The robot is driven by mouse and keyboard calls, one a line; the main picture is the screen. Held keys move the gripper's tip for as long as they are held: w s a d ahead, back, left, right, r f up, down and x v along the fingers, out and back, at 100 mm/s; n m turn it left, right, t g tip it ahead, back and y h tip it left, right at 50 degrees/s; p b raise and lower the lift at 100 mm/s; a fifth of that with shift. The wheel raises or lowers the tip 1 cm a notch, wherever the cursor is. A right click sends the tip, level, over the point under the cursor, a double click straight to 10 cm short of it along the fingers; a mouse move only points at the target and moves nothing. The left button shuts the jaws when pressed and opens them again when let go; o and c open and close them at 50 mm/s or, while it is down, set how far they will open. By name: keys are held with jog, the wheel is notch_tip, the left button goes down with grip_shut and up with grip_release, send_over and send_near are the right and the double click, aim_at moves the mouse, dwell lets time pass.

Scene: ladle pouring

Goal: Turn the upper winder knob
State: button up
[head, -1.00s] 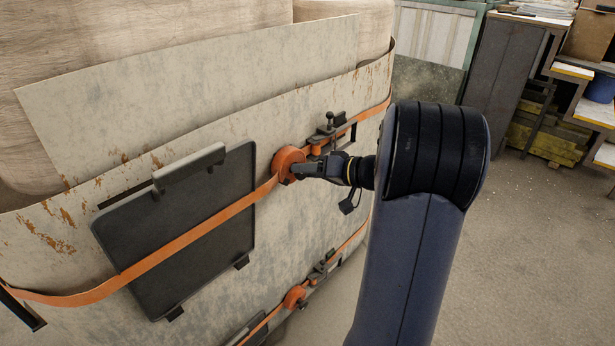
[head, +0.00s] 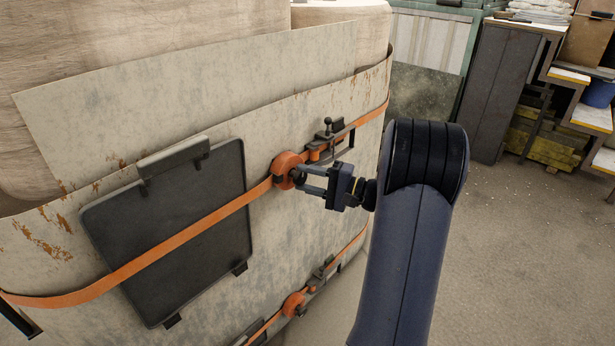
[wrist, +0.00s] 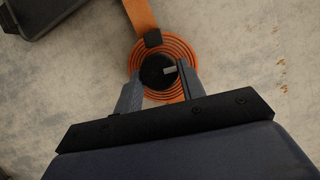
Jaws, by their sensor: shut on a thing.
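The upper winder is a round spool of orange strap (head: 286,164) on the upper strap, on the face of the wrapped load. Its dark knob (wrist: 157,71) sits at the spool's centre in the wrist view, with a small light grey bar on it. My gripper (head: 299,176) reaches the spool from the right. In the wrist view my gripper (wrist: 158,80) has one finger on each side of the knob and is shut on it. The fingers partly cover the coiled strap.
A dark panel (head: 165,240) hangs left of the spool, under the orange strap. A ratchet with a ball-ended lever (head: 328,135) sits just above right. A second, lower winder (head: 294,304) is below. Open floor (head: 520,260) lies to the right.

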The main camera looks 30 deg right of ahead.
jog(key=m+t+p, duration=0.1)
jog(key=m, duration=0.3)
jog(key=shift+f, duration=0.2)
jog(key=m+t+p, duration=0.1)
jog(key=m+t, duration=0.1)
jog(key=m, duration=0.2)
jog(key=shift+s+a+f+p, duration=0.1)
jog(key=shift+a+p, duration=0.05)
jog(key=shift+p, duration=0.2)
jog(key=m+t+p, duration=0.1)
jog(key=m, duration=0.2)
jog(key=m+t+h+p, duration=0.1)
jog(key=m, duration=0.2)
jog(key=shift+a+f, duration=0.1)
jog(key=shift+a, duration=0.05)
jog(key=shift+s+a+f+m+t+h+p, duration=0.1)
jog(key=shift+m+t+h+p, duration=0.4)
jog(key=shift+m, duration=0.6)
jog(key=shift+m+t+h+p, duration=0.3)
jog(key=shift+m+h, duration=0.3)
jog(key=shift+m, duration=0.8)
jog(key=o, duration=1)
jog(key=shift+c, duration=0.2)
jog(key=v, duration=1)
jog(key=shift+s+f, duration=0.2)
jog(key=shift+s, duration=0.15)
